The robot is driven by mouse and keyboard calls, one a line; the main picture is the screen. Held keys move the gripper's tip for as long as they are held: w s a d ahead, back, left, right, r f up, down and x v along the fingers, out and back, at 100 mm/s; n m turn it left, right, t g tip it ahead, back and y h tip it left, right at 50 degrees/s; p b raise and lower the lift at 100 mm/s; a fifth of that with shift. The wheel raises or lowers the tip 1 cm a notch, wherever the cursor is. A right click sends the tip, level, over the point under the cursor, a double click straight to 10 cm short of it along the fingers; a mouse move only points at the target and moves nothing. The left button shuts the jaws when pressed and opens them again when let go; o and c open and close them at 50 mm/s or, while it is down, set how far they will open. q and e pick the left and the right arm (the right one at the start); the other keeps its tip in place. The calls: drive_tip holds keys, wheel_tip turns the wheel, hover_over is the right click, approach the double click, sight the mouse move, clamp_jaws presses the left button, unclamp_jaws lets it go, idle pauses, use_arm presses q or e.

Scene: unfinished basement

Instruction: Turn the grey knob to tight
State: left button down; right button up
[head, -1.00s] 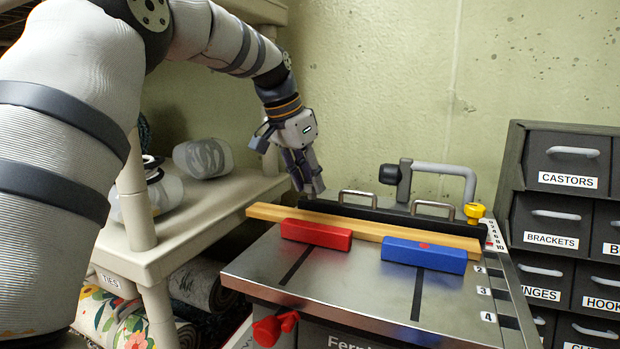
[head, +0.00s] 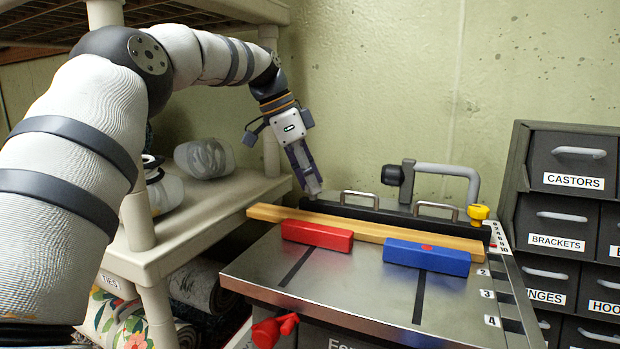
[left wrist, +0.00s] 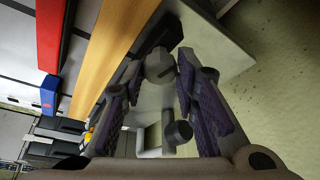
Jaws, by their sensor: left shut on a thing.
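The grey knob (left wrist: 159,66) shows in the left wrist view between my left fingertips, beside the far end of the black fence (left wrist: 122,88). My left gripper (left wrist: 160,72) is shut on it, with one finger on each side. In the head view my left gripper (head: 314,190) points down at the left end of the black fence (head: 393,216), and its fingers hide the knob. I cannot read a mark for tight in either view. My right gripper is not in view.
A wooden strip (head: 365,230) lies along the fence on the metal table (head: 350,280), with a red block (head: 317,235) and a blue block (head: 427,257) before it. A grey bent handle (head: 445,170) and a yellow knob (head: 478,212) are right. Shelves stand left, drawers right.

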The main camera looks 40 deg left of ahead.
use_arm(q)
drive_tip(key=shift+f, duration=0.2)
drive_tip(key=c, duration=1.3)
unclamp_jaws()
drive_tip(key=shift+r, duration=0.15)
drive_tip(key=v, duration=0.7)
drive_tip(key=shift+r, duration=0.15)
drive_tip(key=shift+s, duration=0.1)
